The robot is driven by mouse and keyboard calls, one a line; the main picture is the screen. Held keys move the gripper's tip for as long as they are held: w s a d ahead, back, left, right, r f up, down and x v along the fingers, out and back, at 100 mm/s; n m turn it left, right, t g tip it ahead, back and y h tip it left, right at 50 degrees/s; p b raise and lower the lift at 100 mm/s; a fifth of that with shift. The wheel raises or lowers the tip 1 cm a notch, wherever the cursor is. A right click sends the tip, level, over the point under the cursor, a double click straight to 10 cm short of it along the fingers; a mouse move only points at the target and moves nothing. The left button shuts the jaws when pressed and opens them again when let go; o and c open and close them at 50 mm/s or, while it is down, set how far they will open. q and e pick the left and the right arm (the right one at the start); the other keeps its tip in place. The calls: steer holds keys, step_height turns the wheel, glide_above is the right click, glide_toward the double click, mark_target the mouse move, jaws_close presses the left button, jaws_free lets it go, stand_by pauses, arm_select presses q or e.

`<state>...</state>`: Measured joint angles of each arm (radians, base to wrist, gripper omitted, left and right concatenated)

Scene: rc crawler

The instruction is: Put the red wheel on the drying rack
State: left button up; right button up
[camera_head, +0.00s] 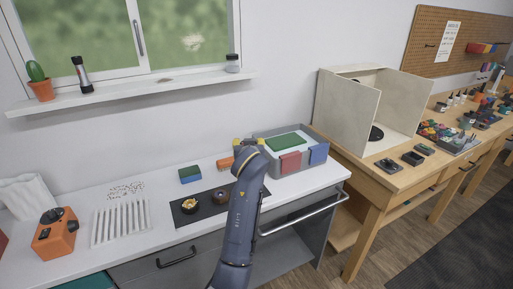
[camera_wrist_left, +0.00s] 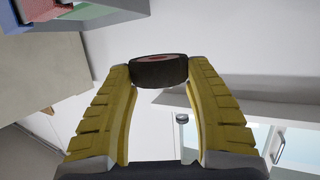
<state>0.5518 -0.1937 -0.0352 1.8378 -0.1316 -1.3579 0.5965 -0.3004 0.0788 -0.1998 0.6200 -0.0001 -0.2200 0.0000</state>
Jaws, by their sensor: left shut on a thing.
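My left gripper (camera_head: 248,142) is above the white counter, in front of the grey bin. The left wrist view shows its yellow fingers (camera_wrist_left: 160,78) shut on a black-tyred wheel with a reddish hub, the red wheel (camera_wrist_left: 158,72), gripped at the fingertips. The wheel cannot be made out in the head view. A white slatted rack (camera_head: 120,222), which looks like the drying rack, lies on the counter at the left, well away from the gripper. No wheel shows on it. My right gripper is not in view.
A dark mat (camera_head: 206,208) holds a gold-hubbed wheel (camera_head: 190,206) and a darker wheel (camera_head: 221,194). A blue-green block (camera_head: 190,174) lies behind it. The grey bin (camera_head: 318,142) stands right, an orange box (camera_head: 55,238) left. A window shelf (camera_head: 150,88) overhangs the counter.

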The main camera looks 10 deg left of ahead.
arm_select(q)
step_height(320, 180, up, 4)
steer(key=s+h, duration=0.1)
steer(key=s, duration=0.2)
steer(key=s+d+f+m+h, duration=0.1)
steer(key=s+f+m+h, duration=0.1)
steer(key=s+f, duration=0.5)
steer(key=s+d+f+m+h, duration=0.1)
steer(key=s+f+m+h, duration=0.15)
steer(key=s, duration=0.85)
steer(key=w+r+n+y, duration=0.1)
steer(key=w+r, duration=0.1)
steer(key=w, duration=0.5)
steer(key=w+a+r+n+y, duration=0.1)
steer(key=w+r+y, duration=0.1)
steer(key=w, duration=0.4)
steer(key=w+r+n+y, duration=0.2)
steer(key=w+r, duration=0.1)
steer(key=w, duration=0.4)
steer(key=shift+w+a+r, duration=0.15)
steer(key=shift+w+a, duration=0.1)
steer(key=shift+w, duration=0.05)
steer(key=shift+w+a+f+n+y, duration=0.2)
steer(key=shift+a+f+n+y, duration=0.1)
steer(key=shift+f, duration=0.15)
